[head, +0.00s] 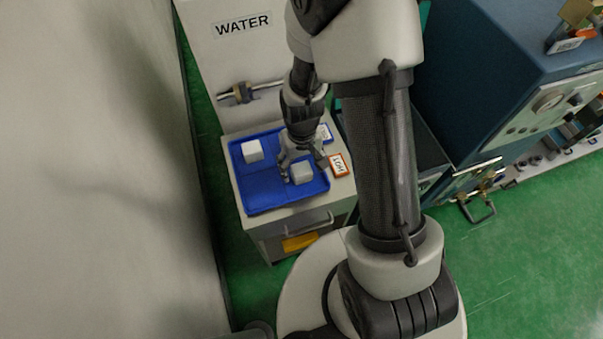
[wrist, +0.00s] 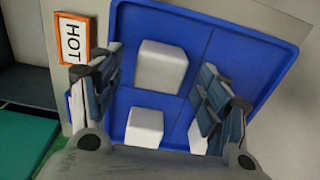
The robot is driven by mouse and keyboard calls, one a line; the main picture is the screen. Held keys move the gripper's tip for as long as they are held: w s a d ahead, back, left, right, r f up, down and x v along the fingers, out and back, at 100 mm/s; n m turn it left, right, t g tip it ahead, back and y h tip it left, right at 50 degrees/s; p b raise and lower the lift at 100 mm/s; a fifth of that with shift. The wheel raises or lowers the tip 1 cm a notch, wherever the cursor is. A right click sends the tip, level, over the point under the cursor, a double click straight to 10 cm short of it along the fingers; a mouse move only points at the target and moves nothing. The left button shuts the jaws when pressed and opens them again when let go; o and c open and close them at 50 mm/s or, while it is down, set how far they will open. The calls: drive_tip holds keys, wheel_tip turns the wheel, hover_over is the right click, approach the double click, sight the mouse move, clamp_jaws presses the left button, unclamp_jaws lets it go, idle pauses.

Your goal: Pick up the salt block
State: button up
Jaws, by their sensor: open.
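The pictures do not tell which white block is the salt block. In the head view, one white block (head: 302,173) lies in the blue tray (head: 262,190) just below my gripper (head: 302,162), and another white block (head: 252,151) lies at the tray's left. In the wrist view, my open gripper (wrist: 158,97) has its fingers apart over the tray. One block (wrist: 161,66) sits ahead between the fingertips, apart from them. A second block (wrist: 145,127) sits closer to the gripper base. A third (wrist: 198,136) is partly hidden behind the right finger.
The tray rests on a small grey cabinet (head: 275,229) with a drawer handle. A HOT sign (head: 338,165) stands beside the tray's right edge. A WATER-labelled white panel (head: 243,45) with a valve rises behind it. A blue machine (head: 465,75) stands at the right.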

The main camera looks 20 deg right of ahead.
wheel_tip(320, 180, down, 3)
drive_tip(key=shift+r+b, duration=0.15)
drive_tip(key=shift+b, duration=0.2)
drive_tip(key=shift+c, duration=0.3)
drive_tip(key=shift+r, duration=0.1)
drive_tip(key=c, duration=1.3)
drive_tip(key=shift+o, duration=0.2)
drive_tip(key=shift+w+r, duration=0.1)
